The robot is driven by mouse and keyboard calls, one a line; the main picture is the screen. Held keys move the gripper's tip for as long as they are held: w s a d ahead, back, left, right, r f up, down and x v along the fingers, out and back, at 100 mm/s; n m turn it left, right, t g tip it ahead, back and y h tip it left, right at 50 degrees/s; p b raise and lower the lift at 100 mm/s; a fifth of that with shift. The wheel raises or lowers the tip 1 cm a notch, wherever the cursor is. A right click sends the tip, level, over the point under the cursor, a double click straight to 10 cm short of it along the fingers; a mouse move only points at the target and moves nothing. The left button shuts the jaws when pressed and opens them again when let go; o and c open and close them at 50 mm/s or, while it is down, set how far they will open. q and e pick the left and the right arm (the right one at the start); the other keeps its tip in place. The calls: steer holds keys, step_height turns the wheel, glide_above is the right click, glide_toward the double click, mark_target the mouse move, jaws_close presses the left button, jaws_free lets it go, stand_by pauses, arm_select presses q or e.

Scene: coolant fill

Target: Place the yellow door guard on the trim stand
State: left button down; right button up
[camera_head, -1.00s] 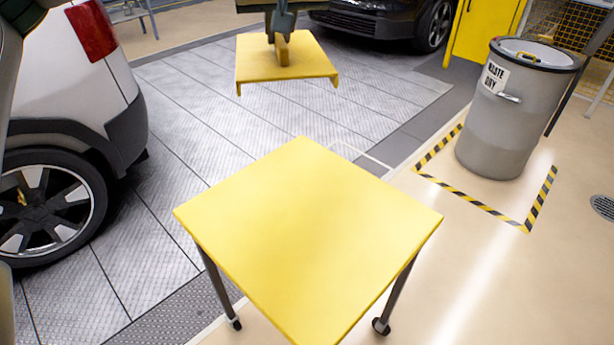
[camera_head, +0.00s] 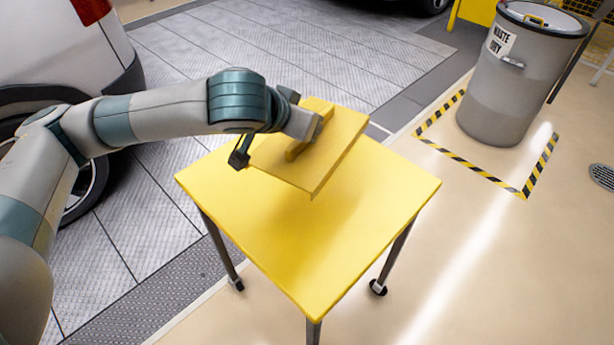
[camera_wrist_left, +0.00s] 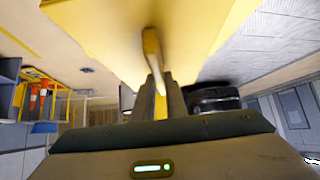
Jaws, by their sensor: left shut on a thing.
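The yellow door guard (camera_head: 341,148) is a flat yellow plate with turned-down edges and a raised grip bar on top. My left gripper (camera_head: 305,128) is shut on that bar, and the guard is over the far part of the yellow square top of the trim stand (camera_head: 300,245). The guard looks slightly tilted and turned relative to the stand. I cannot tell whether its lower edge touches the top. In the left wrist view the guard (camera_wrist_left: 205,28) fills the top, with its bar between the fingers (camera_wrist_left: 160,92). My right gripper is not in view.
A grey waste drum (camera_head: 515,75) stands at the right inside black-and-yellow floor tape. A white car (camera_head: 75,45) is at the left behind my arm. The stand has dark legs on castors. The near part of its top is bare.

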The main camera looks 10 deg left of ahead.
mark_target(289, 175)
arm_select(q)
steer(key=s+f, duration=0.1)
steer(key=s, duration=0.1)
steer(key=s+f+m+h, duration=0.1)
steer(key=s+f, duration=0.1)
steer(key=s, duration=0.1)
steer(key=s+f+m, duration=0.1)
steer(key=s+f, duration=0.1)
steer(key=shift+s+f+g+h, duration=0.1)
steer(key=shift+s+g+h, duration=0.1)
steer(key=shift+g+h, duration=0.15)
steer(key=shift+s+a+f+m+h, duration=0.15)
steer(key=shift+s+m+h, duration=0.1)
steer(key=shift+s+m, duration=0.2)
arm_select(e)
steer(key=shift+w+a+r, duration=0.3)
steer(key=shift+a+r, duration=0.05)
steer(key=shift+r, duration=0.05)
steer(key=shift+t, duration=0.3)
